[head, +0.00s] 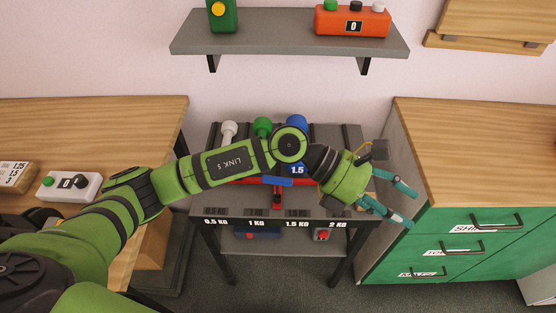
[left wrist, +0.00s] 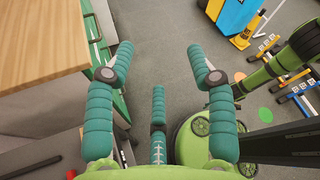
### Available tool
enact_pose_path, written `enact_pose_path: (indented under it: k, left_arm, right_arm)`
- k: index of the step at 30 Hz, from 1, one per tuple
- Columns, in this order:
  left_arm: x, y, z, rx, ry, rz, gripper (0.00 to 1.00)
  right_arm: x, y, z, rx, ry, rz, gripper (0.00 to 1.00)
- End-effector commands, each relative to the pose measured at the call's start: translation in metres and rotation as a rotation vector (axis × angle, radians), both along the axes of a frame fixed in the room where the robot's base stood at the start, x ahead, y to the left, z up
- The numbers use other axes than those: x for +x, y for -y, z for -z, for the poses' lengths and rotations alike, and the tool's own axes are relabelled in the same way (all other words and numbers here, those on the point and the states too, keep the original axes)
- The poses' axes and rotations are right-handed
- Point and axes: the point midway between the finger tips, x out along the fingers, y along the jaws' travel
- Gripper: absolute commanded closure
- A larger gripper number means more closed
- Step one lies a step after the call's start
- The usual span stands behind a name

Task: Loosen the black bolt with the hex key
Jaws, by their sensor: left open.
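I can make out neither the black bolt nor a hex key in either view. My left gripper (head: 411,207) has teal fingers and is at the right of the head view, in front of the green drawer cabinet. Its fingers are spread with nothing between them. In the left wrist view the open left gripper (left wrist: 160,62) shows over bare grey floor. My left arm crosses the weight stand (head: 222,220) and hides part of its top. My right gripper is not in view.
The stand holds a white weight (head: 229,130), a green weight (head: 262,126) and a blue weight (head: 297,122). A grey wall shelf (head: 290,44) is above. A wooden counter (head: 470,150) tops the green drawers (head: 460,240). A white box (head: 70,186) sits on the left table.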

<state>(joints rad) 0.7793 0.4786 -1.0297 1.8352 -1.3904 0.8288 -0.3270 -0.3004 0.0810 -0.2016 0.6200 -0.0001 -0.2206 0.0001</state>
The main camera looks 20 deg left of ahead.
Motion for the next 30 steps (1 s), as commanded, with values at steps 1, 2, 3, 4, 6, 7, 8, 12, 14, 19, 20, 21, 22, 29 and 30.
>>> enact_pose_path:
  k: [1,2,3,4,6,7,8,12,14,19,20,21,22,29,30]
  left_arm:
    - [0.012,-0.023,0.027,0.186,0.096,0.056,0.44]
    - [0.019,-0.040,0.043,0.295,0.142,0.089,0.44]
    - [0.029,-0.064,0.060,0.432,0.190,0.125,0.44]
    - [0.036,-0.082,0.070,0.528,0.220,0.147,0.44]
    - [0.055,-0.125,0.084,0.727,0.269,0.182,0.44]
    - [0.062,-0.143,0.088,0.803,0.282,0.193,0.44]
    - [0.068,-0.159,0.089,0.872,0.292,0.201,0.44]
    - [0.089,-0.216,0.087,1.102,0.311,0.218,0.44]
    - [0.093,-0.231,0.085,1.160,0.310,0.221,0.44]
    - [0.097,-0.246,0.087,1.219,0.306,0.224,0.44]
    - [0.097,-0.247,0.090,1.220,0.305,0.225,0.44]
    - [0.097,-0.246,0.094,1.220,0.303,0.225,0.44]
    - [0.097,-0.246,0.098,1.219,0.305,0.226,0.44]
    - [0.096,-0.245,0.131,1.215,0.304,0.225,0.44]
    - [0.096,-0.245,0.136,1.215,0.305,0.226,0.44]
  right_arm:
    - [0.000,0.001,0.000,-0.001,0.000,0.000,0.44]
    - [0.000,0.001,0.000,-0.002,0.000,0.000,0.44]
    - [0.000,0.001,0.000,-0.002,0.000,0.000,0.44]
    - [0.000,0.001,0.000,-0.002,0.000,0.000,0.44]
    - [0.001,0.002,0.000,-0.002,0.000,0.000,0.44]
    - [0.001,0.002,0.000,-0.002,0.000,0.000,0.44]
    - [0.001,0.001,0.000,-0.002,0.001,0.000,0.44]
    - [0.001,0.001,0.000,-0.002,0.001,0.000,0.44]
    - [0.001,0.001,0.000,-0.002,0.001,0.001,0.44]
    - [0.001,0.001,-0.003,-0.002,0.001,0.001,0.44]
    - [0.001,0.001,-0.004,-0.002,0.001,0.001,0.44]
    - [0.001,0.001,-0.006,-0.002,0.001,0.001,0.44]
    - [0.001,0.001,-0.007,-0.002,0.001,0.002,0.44]
    - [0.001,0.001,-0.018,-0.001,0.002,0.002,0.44]
    - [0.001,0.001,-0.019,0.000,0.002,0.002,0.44]
